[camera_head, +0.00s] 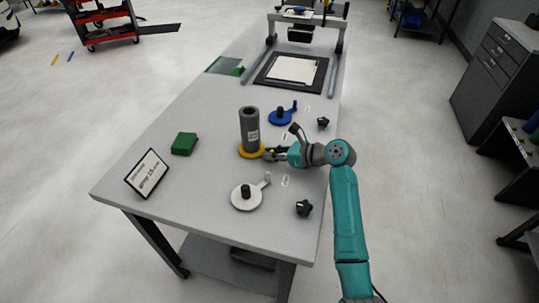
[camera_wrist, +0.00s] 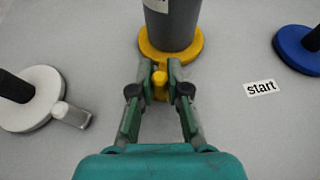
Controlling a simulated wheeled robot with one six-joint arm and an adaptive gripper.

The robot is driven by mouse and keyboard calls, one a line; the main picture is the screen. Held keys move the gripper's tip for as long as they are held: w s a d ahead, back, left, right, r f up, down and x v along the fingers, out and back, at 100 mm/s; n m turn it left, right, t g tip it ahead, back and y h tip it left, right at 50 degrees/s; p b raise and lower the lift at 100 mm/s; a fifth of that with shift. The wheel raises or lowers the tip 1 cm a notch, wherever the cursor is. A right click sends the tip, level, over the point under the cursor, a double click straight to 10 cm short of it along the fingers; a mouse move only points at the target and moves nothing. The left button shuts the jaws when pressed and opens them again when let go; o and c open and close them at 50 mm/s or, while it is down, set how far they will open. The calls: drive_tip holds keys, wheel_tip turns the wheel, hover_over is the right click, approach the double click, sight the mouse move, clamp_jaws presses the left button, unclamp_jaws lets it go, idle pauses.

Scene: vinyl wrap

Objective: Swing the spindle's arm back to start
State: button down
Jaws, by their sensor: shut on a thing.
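A yellow spindle (camera_wrist: 199,47) stands on the table with a dark grey roll (camera_head: 250,129) upright on it; the roll's top is cut off in the wrist view. A short yellow arm with an upright peg (camera_wrist: 160,84) sticks out from the disc toward me. My gripper (camera_wrist: 160,82) is shut on that peg, low over the table; it also shows in the head view (camera_head: 270,154).
A white spindle (camera_head: 246,197) and a blue spindle (camera_head: 281,116) stand on either side, each with its own arm. Black knobs (camera_head: 304,208) sit near the right edge. A green block (camera_head: 184,143) and a framed sign (camera_head: 147,173) are on the left.

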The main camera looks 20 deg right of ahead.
drive_tip(key=shift+w+d, duration=0.25)
drive_tip(key=shift+d, duration=0.1)
idle(0.3)
drive_tip(key=c, duration=1.1)
unclamp_jaws()
drive_tip(key=shift+c, duration=0.2)
drive_tip(key=v, duration=1.2)
